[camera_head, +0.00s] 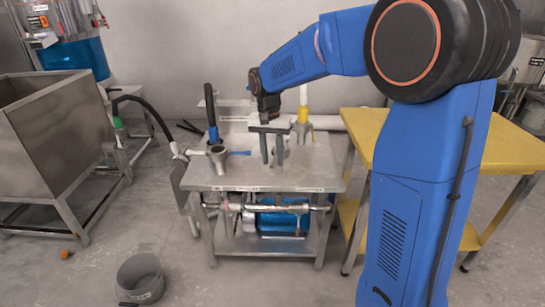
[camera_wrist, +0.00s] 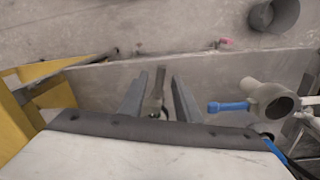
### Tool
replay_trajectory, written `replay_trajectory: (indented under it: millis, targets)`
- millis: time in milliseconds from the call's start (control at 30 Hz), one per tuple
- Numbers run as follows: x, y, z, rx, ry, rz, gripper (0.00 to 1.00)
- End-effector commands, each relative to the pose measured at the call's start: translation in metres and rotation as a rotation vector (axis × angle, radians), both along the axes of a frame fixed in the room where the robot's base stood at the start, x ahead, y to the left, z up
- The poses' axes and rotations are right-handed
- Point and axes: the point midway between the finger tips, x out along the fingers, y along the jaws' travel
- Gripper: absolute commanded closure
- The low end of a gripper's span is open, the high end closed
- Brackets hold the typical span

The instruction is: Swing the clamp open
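My gripper (camera_head: 272,162) hangs over the steel table, fingers pointing down, spread apart. In the wrist view my gripper (camera_wrist: 156,84) shows both fingers, with a gap on either side of a narrow grey upright piece (camera_wrist: 158,80) between them. This piece may be the clamp's lever, but I cannot tell for sure; the head view does not show it clearly. A steel grinder part (camera_head: 217,155) with a blue handle (camera_head: 240,153) stands left of my gripper. The grinder part (camera_wrist: 272,102) and blue handle (camera_wrist: 228,107) show at right in the wrist view.
The steel table (camera_head: 300,178) carries a black handle (camera_head: 211,118) and a yellow-topped fitting (camera_head: 303,108). A yellow table (camera_head: 500,150) stands close on the right. A steel hopper (camera_head: 60,135) is at left; a grey bucket (camera_head: 141,278) is on the floor.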

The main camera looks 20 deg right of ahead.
Motion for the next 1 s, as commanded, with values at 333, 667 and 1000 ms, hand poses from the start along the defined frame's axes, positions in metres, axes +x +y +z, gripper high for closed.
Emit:
replay_trajectory:
  millis: [333, 667, 1000]
  targets:
    - [0.0, 0.0, 0.0, 0.0, 0.0, 0.0, 1.0]
    - [-0.001, -0.002, 0.001, 0.0, 0.0, 0.013, 1.0]
    - [-0.01, -0.014, 0.0, -0.001, 0.0, 0.117, 1.0]
